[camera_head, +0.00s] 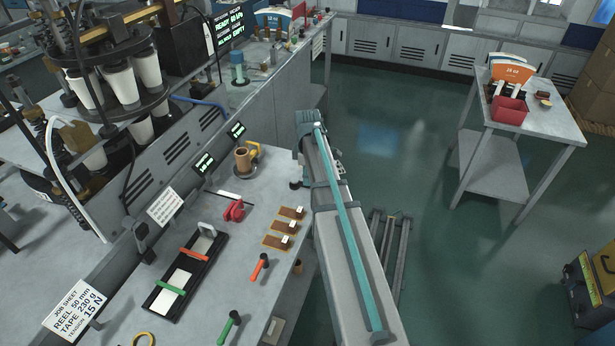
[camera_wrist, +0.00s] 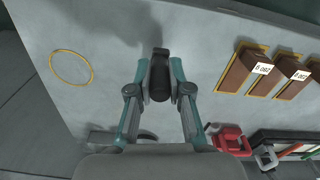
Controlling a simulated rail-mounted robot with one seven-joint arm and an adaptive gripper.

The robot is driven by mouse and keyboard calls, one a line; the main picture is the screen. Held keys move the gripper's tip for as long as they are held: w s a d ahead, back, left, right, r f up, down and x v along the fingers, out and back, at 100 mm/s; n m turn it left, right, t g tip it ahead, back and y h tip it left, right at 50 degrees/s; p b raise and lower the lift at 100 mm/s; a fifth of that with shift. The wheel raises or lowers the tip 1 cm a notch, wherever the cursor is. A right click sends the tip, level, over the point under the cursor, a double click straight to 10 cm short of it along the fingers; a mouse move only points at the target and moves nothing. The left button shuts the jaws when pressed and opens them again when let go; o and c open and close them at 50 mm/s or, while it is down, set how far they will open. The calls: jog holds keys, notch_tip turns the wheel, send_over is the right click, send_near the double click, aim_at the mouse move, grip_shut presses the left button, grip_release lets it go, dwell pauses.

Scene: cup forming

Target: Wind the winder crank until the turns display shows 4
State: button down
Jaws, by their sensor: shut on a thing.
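My gripper (camera_wrist: 159,85) is shut on a dark knob (camera_wrist: 160,70), which I take to be the winder crank's handle. The knob stands upright between the two fingertips in the wrist view. A grey part shows partly behind the gripper; I cannot tell whether it is the crank arm. In the head view my arm hides most of the gripper and crank at the bench's right edge. Two small dark displays, one (camera_head: 203,163) nearer and one (camera_head: 237,130) farther, stand along the bench back. Their green text is too small to read, so the turns count cannot be told.
Brown labelled blocks (camera_head: 283,227) lie on the bench near my gripper, with a red clamp (camera_head: 235,210) to their left. A brown reel (camera_head: 243,160) stands farther back. A black tray (camera_head: 186,275), a red-handled tool (camera_head: 259,267) and a green-handled tool (camera_head: 229,325) lie nearer.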

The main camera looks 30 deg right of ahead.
jog(key=m, duration=0.1)
jog(key=a+m, duration=0.1)
jog(key=m, duration=0.1)
jog(key=shift+s, duration=0.4)
jog(key=m, duration=0.1)
jog(key=a+m, duration=0.1)
jog(key=m, duration=0.1)
jog(key=shift+s+a, duration=0.1)
jog(key=shift+s, duration=0.1)
jog(key=a+m, duration=0.1)
jog(key=m, duration=0.1)
jog(key=a+m, duration=0.1)
jog(key=m, duration=0.2)
jog(key=shift+a, duration=0.15)
jog(key=m, duration=0.2)
jog(key=a+m, duration=0.1)
jog(key=m, duration=0.1)
jog(key=w+a+m, duration=0.1)
jog(key=shift+m+b, duration=0.3)
jog(key=shift+m, duration=0.1)
jog(key=m, duration=0.1)
jog(key=w+a+m, duration=0.1)
jog(key=m, duration=0.1)
jog(key=shift+w, duration=0.1)
jog(key=shift+w+a+m, duration=0.1)
jog(key=shift+w+m, duration=0.15)
jog(key=shift+m, duration=0.5)
jog(key=shift+w+a+m, duration=0.1)
jog(key=shift+w+m, duration=0.15)
jog(key=shift+m, duration=0.5)
